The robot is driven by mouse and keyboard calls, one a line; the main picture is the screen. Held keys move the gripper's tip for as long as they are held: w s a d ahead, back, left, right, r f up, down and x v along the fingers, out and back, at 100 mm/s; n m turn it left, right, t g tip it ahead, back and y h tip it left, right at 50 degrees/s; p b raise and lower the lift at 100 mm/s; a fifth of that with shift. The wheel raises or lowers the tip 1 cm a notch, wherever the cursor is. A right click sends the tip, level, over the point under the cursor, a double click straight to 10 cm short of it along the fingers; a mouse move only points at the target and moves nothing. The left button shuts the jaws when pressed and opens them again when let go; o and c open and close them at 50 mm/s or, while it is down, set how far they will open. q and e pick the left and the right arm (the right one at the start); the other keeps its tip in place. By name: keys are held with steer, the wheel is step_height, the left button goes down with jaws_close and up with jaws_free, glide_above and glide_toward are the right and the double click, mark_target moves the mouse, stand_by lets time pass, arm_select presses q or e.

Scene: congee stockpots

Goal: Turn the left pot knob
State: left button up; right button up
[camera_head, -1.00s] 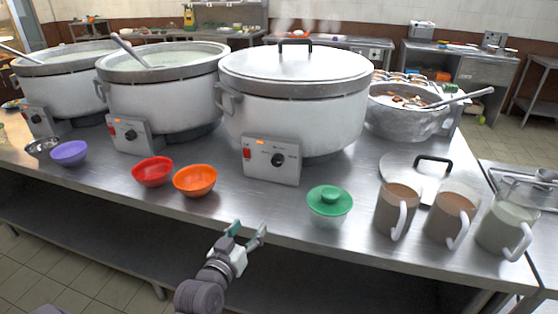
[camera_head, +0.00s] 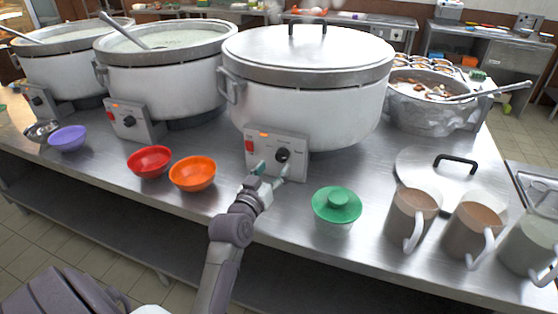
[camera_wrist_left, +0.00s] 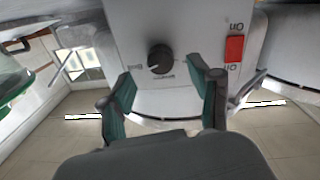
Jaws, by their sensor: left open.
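The white pot with the closed metal lid (camera_head: 310,105) stands right of two open pots. Its control box (camera_head: 262,147) has a black round knob (camera_head: 283,155) and a red switch. The knob also shows in the left wrist view (camera_wrist_left: 160,60), upper middle, between the two fingers with visible gaps on both sides. My left gripper (camera_head: 272,169) is open and empty, just in front of this control box. I cannot tell the remaining depth to the knob. The middle pot knob (camera_head: 129,121) and the far-left pot knob (camera_head: 37,101) are apart from my gripper. My right gripper is out of view.
A red bowl (camera_head: 150,161) and an orange bowl (camera_head: 193,173) sit left of my left gripper. Several mugs (camera_head: 411,219) line the table's right front.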

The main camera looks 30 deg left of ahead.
mark_target(280, 159)
arm_select(q)
steer(key=w, duration=0.3)
steer(key=shift+w+a, duration=0.25)
steer(key=shift+a, duration=0.15)
steer(key=shift+w, duration=0.3)
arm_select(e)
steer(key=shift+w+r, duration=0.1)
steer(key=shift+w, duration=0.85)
arm_select(q)
steer(key=shift+c, duration=0.3)
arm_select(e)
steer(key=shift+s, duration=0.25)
arm_select(q)
steer(key=c, duration=1.1)
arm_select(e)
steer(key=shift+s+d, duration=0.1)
